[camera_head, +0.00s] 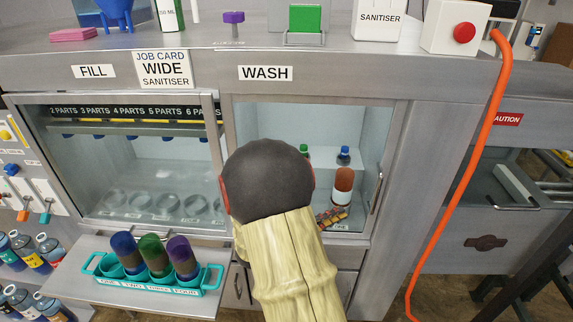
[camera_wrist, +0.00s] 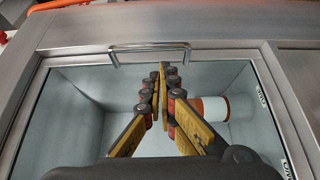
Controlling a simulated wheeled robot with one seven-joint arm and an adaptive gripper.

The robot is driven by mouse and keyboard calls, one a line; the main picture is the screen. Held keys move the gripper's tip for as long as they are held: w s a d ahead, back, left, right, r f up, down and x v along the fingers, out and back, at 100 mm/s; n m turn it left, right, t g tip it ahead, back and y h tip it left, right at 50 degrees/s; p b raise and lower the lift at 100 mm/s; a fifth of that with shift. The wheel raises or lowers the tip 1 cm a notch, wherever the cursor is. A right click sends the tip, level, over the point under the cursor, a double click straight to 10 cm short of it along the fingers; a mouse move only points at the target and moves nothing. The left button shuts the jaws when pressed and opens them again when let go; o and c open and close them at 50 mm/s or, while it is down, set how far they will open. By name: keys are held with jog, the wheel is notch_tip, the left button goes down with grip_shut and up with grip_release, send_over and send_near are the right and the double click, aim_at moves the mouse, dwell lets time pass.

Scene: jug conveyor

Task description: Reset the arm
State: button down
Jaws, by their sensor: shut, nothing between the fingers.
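My gripper (camera_wrist: 163,72) is shut and empty, its two fingers meeting at the tips. In the wrist view it sits in front of the wash cabinet, below the metal handle (camera_wrist: 150,50) in the picture. In the head view my arm covers the middle of the scene. Only part of my gripper (camera_head: 333,216) shows, at the lower right of the wash opening (camera_head: 262,122). A jug with a brown top and white band (camera_head: 343,186) stands inside, close to the gripper. It also shows right of the fingers in the wrist view (camera_wrist: 214,107), apparently apart from them.
Two small bottles, green-capped (camera_head: 304,151) and blue-capped (camera_head: 344,155), stand deeper in the cabinet. A teal carrier (camera_head: 180,288) with three jugs is on the lower left shelf. An orange hose (camera_head: 452,190) hangs at right. A red button box (camera_head: 455,28) is on top.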

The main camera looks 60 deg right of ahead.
jog(key=s+a+f+n+g+y, duration=0.1)
jog(key=s+a+f+n+y, duration=0.1)
jog(key=s+a+f+y, duration=0.4)
jog(key=w+a+f+t+y, duration=0.2)
jog(key=w+a+y, duration=0.15)
jog(key=a, duration=0.45)
jog(key=w+a+r+n+t+y, duration=0.1)
jog(key=w+a+r+t, duration=0.1)
jog(key=w+a+t, duration=0.35)
jog(key=w+a+r+n+t+y, duration=0.1)
jog(key=w+a+r+t+y, duration=0.15)
jog(key=w+a, duration=0.65)
jog(key=w+a+r+n+t+y, duration=0.1)
jog(key=w+a+r+t, duration=0.1)
jog(key=a+r, duration=0.4)
jog(key=w+a+r+n+t+y, duration=0.1)
jog(key=w+a+r+t, duration=0.2)
jog(key=a+r, duration=0.4)
jog(key=a+t, duration=0.1)
jog(key=a, duration=0.1)
jog(key=shift+w+a+n+t, duration=0.3)
jog(key=shift+n, duration=0.1)
